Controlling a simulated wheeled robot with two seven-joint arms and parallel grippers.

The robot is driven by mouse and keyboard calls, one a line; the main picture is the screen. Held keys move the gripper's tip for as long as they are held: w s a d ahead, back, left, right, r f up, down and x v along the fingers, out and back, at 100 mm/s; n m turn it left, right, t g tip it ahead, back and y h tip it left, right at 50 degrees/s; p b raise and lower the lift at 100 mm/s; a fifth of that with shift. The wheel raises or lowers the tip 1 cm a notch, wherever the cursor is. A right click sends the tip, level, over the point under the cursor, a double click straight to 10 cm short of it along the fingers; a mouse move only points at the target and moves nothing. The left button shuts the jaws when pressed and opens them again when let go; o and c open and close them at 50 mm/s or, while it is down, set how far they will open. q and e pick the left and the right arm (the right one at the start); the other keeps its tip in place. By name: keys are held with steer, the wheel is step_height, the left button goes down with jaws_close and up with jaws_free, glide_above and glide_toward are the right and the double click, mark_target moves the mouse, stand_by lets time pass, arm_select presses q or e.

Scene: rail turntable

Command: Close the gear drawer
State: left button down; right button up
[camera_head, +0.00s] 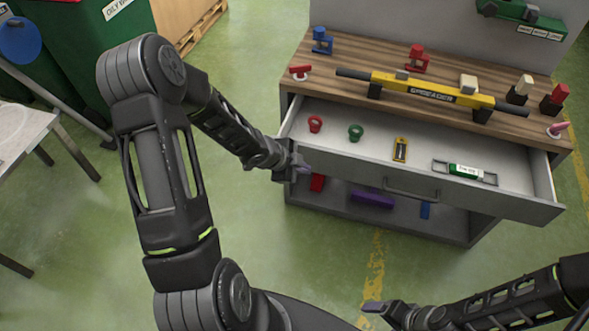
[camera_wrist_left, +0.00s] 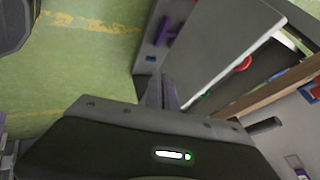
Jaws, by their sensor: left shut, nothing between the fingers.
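The gear drawer (camera_head: 385,174) is pulled out from the wooden-topped workbench in the head view. Inside it lie a red ring-shaped item (camera_head: 315,124), a green one (camera_head: 355,132), a yellow tool (camera_head: 400,149) and a green-labelled item (camera_head: 466,171). The drawer's grey handle (camera_head: 411,190) is on its front. My left gripper (camera_head: 304,170) is shut and empty at the left end of the drawer front; contact cannot be told. In the left wrist view its fingers (camera_wrist_left: 162,95) point at the grey drawer front (camera_wrist_left: 225,40). My right gripper (camera_head: 372,306) is low in the head view, away from the drawer.
The workbench top (camera_head: 345,54) carries a yellow spreader bar (camera_head: 430,92) and several small red, blue and black items. A lower shelf holds a purple block (camera_head: 372,199). A table (camera_head: 30,135) stands at the left. Green floor (camera_head: 330,240) is clear before the bench.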

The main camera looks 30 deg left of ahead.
mark_target(317, 162)
arm_select(q)
steer(key=w+p, duration=0.2)
steer(key=w, duration=0.1)
steer(key=w+f+p, duration=0.1)
steer(key=shift+w+a, duration=0.25)
steer(key=shift+a, duration=0.1)
arm_select(e)
step_height(317, 162, up, 2)
steer(key=shift+r, duration=0.15)
arm_select(q)
steer(key=shift+w+r, duration=0.1)
